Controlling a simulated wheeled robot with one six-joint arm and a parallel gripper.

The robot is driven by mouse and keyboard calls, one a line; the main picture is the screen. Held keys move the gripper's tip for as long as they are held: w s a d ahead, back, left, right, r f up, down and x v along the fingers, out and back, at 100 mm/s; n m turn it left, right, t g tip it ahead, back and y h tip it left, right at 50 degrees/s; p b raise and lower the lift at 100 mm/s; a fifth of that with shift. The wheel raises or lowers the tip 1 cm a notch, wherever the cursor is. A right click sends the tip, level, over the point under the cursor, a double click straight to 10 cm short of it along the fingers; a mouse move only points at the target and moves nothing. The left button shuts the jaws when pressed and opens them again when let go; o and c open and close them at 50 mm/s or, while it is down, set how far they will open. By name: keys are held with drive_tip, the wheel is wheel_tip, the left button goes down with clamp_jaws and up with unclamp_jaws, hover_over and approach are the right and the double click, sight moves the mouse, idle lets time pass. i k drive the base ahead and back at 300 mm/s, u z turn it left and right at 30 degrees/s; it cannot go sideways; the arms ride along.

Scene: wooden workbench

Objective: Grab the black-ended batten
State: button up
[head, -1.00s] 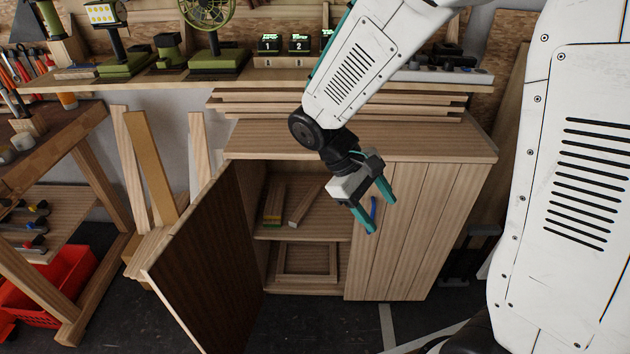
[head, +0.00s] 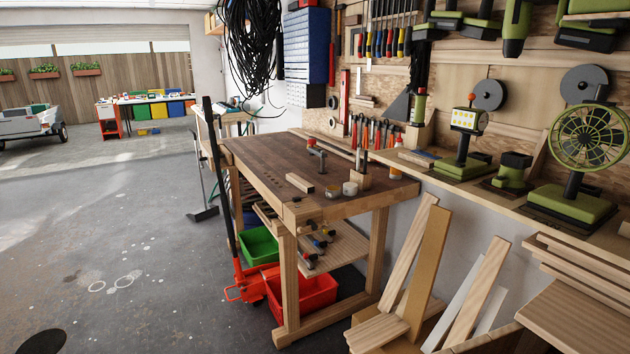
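I see no batten with a clearly black end. A short pale wooden piece (head: 300,183) lies on the workbench (head: 262,158), and its end colour is too small to tell. Several long boards (head: 428,265) lean against the wall right of the workbench, with no black ends that I can make out. My gripper and arm are out of view.
A red crate (head: 312,297) and a green crate (head: 258,248) sit under the workbench. A red wheeled jack (head: 245,282) with a tall black handle stands at its left. The grey floor (head: 120,250) at left is mostly clear.

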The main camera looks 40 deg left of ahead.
sight(306, 187)
drive_tip(key=i, duration=0.15)
drive_tip(key=u, duration=1.65)
